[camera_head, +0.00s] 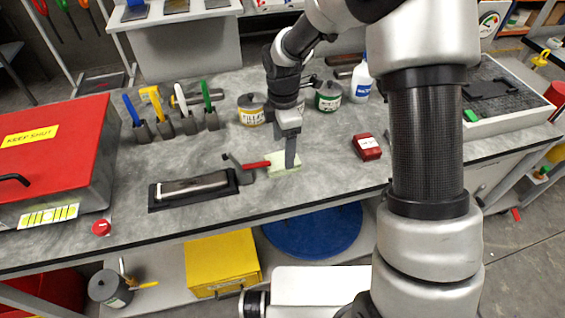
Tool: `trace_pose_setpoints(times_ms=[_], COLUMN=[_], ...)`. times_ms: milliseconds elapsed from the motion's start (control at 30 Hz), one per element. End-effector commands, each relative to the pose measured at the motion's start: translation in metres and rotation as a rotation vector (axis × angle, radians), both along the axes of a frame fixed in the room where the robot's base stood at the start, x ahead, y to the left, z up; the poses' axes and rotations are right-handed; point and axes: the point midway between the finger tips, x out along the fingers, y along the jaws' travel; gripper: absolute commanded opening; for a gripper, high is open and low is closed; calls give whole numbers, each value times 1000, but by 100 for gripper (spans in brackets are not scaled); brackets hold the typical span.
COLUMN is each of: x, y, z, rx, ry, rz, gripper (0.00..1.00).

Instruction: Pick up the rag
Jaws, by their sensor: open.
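A pale yellow-green folded cloth, which looks like the rag (278,169), lies flat on the grey bench near its front edge. My gripper (291,160) points down over the cloth, with its fingers in front of the cloth's right part. The fingers overlap each other from this side, so the gap between them is hidden. The gripper is open, and the cloth lies flat. I cannot tell whether the fingertips touch it.
A red-handled tool (250,168) lies against the cloth's left side. A black tray (193,189) with a metal bar is further left. A red box (367,147) is to the right. Tins (251,108) and a white bottle (361,82) stand behind. A red cabinet (55,155) fills the left end.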

Motion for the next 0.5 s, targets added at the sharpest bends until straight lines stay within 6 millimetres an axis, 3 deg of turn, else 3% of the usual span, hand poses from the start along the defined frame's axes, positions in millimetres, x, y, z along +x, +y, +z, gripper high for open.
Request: trace_pose_setpoints(times_ms=[233, 500], x=[1, 6], y=[0, 2], z=[-18, -56], rx=[0, 0], ry=[1, 1], rz=[-1, 0], gripper=[73, 73])
